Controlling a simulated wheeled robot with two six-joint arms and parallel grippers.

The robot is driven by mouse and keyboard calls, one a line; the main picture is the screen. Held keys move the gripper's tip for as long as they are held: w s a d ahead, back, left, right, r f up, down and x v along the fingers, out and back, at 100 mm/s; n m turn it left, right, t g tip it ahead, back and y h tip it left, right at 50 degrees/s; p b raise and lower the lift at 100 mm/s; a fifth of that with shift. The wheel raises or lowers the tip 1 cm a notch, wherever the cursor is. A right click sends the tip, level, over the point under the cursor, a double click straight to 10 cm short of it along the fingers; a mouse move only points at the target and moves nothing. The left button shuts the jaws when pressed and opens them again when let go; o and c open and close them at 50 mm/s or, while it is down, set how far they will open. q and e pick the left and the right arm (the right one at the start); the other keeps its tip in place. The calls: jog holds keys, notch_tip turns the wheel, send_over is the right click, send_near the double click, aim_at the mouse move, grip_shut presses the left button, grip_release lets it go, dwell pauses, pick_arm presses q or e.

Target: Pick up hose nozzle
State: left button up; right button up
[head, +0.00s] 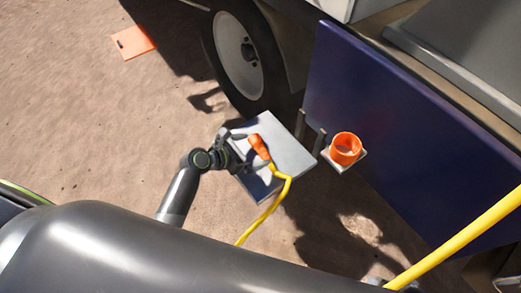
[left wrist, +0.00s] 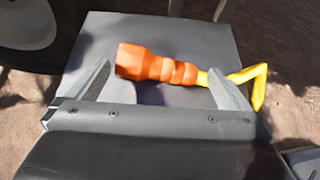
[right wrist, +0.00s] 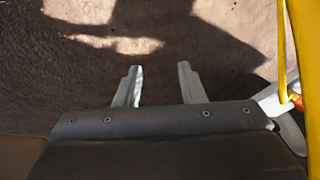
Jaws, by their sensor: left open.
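The orange hose nozzle (head: 259,146) lies on a grey square plate (head: 287,156), with a yellow hose (head: 268,211) running off its end. My left gripper (head: 247,150) is open at the plate, close to the nozzle. In the left wrist view the nozzle (left wrist: 155,66) lies crosswise just beyond and between the open fingers (left wrist: 163,88). The left fingertip is near its wide end and the right one near the hose end. My right gripper (right wrist: 158,85) has its fingers apart with nothing between them, over bare ground.
An orange ring-shaped holder (head: 346,149) sits on a small bracket at a dark blue panel (head: 400,140). A wheel (head: 240,55) stands behind the plate. An orange flat piece (head: 133,42) lies on the dirt at upper left. Yellow hose (right wrist: 287,60) hangs beside my right gripper.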

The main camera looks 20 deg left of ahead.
aim_at(262, 146)
pick_arm(q)
jog(key=b+x, duration=0.1)
jog(key=x, duration=0.2)
jog(key=shift+w+d+f, duration=0.15)
jog(key=shift+w, duration=0.15)
jog(key=shift+w+d, duration=0.15)
jog(key=c, duration=0.8)
pick_arm(e)
jog(key=w+r+t, duration=0.2)
jog(key=shift+w+r, duration=0.3)
